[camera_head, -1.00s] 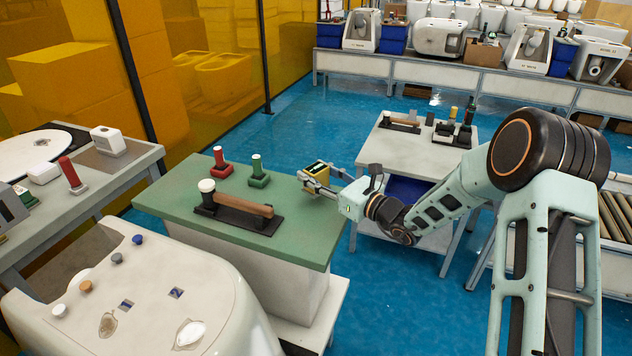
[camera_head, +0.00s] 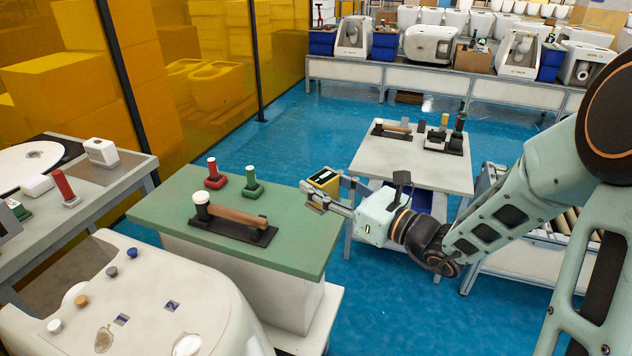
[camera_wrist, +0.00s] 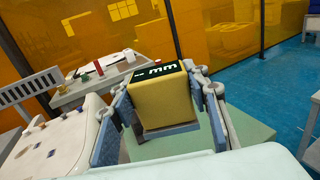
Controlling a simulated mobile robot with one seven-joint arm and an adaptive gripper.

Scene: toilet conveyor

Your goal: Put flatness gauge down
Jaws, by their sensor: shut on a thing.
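The flatness gauge, a yellow block with a black top face marked "mm" (camera_wrist: 160,95), is between the fingers of my gripper. It also shows in the head view (camera_head: 323,180), at the right back corner of the green tabletop (camera_head: 300,250). My gripper (camera_head: 318,196) is shut on it, with one finger on each side in the wrist view. The gauge looks roughly upright. The green surface shows below it in the wrist view, but I cannot tell whether the gauge touches it.
The right front of the top is clear. A white toilet body (camera_head: 190,300) stands in front; a grey table (camera_head: 385,153) stands behind.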

